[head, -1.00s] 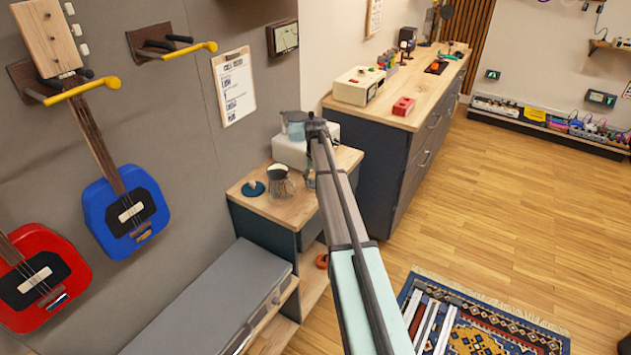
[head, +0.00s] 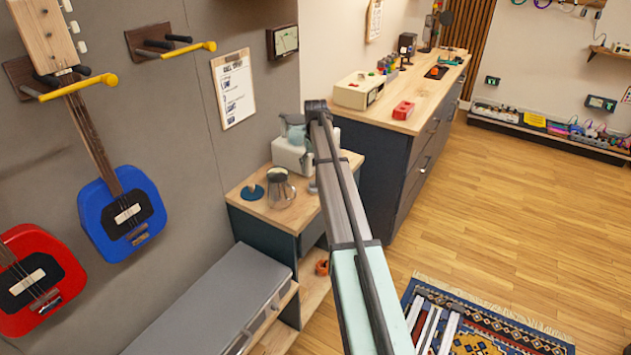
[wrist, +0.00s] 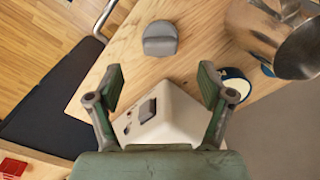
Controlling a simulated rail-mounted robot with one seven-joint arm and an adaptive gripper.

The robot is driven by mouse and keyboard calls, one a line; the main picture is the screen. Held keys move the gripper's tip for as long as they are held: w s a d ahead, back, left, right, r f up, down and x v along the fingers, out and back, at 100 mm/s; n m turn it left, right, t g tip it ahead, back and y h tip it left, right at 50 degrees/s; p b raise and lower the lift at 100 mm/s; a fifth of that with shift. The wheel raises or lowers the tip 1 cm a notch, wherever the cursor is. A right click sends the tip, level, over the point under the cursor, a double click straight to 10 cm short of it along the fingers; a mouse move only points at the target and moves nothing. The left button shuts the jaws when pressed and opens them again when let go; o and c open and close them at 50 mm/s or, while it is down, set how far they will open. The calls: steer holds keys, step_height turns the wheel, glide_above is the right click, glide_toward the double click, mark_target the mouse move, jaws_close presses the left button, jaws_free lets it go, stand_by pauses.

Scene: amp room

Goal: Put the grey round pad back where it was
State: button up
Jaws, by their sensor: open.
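The grey round pad (wrist: 160,38) lies on the wooden top of a small cabinet (wrist: 120,65) in the wrist view. It has a flat-sided ridge or grip across it. My gripper (wrist: 160,80) is open and empty, its two green-grey fingers spread wide apart. The pad is ahead of the fingertips, centred between them and apart from them. A white machine (wrist: 165,118) with a dark switch shows between and below the fingers. In the head view my arm hides part of the cabinet top, and I cannot make out the pad there with certainty.
A metal jug (head: 280,188) stands on the cabinet top, close to the pad's right in the wrist view (wrist: 285,40). A blue round piece (head: 252,191) lies beside it. The white machine (head: 288,154) stands behind. A grey bench (head: 215,300) is in front; a longer counter (head: 420,112) is right.

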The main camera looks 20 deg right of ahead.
steer(key=shift+r+b, duration=0.35)
steer(key=shift+r, duration=1.7)
